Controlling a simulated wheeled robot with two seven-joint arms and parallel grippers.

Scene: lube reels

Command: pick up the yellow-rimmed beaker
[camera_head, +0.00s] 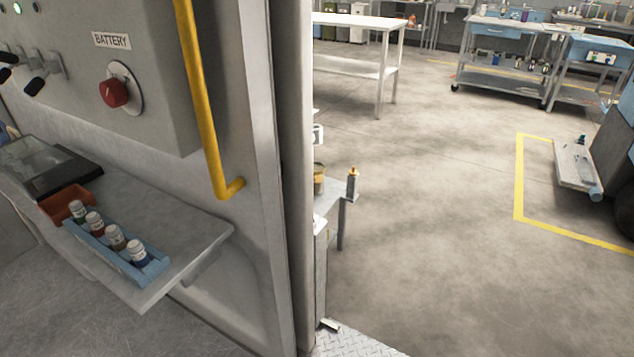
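I cannot make out a yellow-rimmed beaker for certain. A small yellowish-brown container (319,181) shows past the edge of the grey metal post, on a small table (341,190) beyond it. The post hides part of it, and it is too small to tell whether it is a beaker. Neither of my grippers shows in this view.
A grey panel with a red battery knob (114,93) and a yellow handrail (204,95) fills the left. Below, a shelf (192,240) bears a blue rack (110,247) of capped bottles and a red tray (64,201). Open floor (430,250) lies right of the post (293,180).

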